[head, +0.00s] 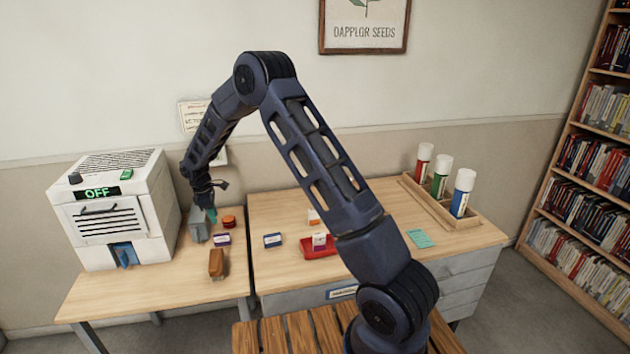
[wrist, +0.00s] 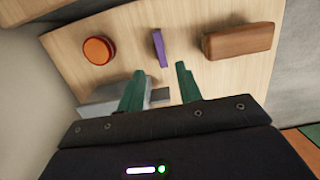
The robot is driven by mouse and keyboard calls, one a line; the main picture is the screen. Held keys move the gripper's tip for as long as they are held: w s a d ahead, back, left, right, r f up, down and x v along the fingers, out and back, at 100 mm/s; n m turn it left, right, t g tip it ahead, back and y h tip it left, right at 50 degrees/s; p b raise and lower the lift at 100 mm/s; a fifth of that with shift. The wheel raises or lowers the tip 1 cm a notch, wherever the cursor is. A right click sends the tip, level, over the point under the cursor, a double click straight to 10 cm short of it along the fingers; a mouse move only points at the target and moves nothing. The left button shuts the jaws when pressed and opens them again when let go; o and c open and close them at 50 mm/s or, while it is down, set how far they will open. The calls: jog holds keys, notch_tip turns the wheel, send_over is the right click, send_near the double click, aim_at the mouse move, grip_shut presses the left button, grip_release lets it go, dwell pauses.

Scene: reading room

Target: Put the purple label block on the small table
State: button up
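The purple label block (head: 222,240) stands on the left wooden table (head: 180,292), its pale face toward the head camera. In the wrist view the purple block (wrist: 159,48) shows as a narrow upright slab ahead of my fingertips, roughly in line with the gap. My gripper (head: 212,214) is over the left table, just behind the block. In the wrist view its two green fingers (wrist: 158,82) are apart with nothing held between them. A low slatted wooden table (head: 290,338) is at the bottom of the head view, partly hidden by my arm.
An orange-red puck (wrist: 99,50) and a brown block (wrist: 238,41) flank the purple block. A grey object (head: 198,226) is close by my gripper. A white machine (head: 115,215) reading OFF stands left. The right desk (head: 280,215) holds a blue-labelled block (head: 272,240) and red tray (head: 312,252).

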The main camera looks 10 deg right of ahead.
jog(key=s+d+r+m+t+y, duration=0.1)
jog(key=s+d+r+m, duration=0.35)
jog(key=d+r, duration=0.9)
jog(key=s+d+r+m+t, duration=0.1)
jog(key=s+d+r+m, duration=0.4)
jog(key=d+r, duration=0.8)
jog(key=s+d+r+m+t, duration=0.1)
jog(key=s+d+r+m, duration=0.15)
jog(key=s+d, duration=0.35)
jog(key=s+d+r+m, duration=0.1)
jog(key=s+d+r, duration=0.25)
jog(key=s, duration=0.35)
jog(key=s+d+m, duration=0.2)
jog(key=s+d, duration=0.1)
jog(key=s, duration=0.4)
jog(key=s+d+m+t, duration=0.1)
jog(key=s+d+m, duration=0.1)
jog(key=s, duration=0.6)
jog(key=shift+s+d+m+t+y, duration=0.2)
jog(key=shift+d+m+t+y, duration=0.1)
jog(key=shift+d+m+y, duration=0.1)
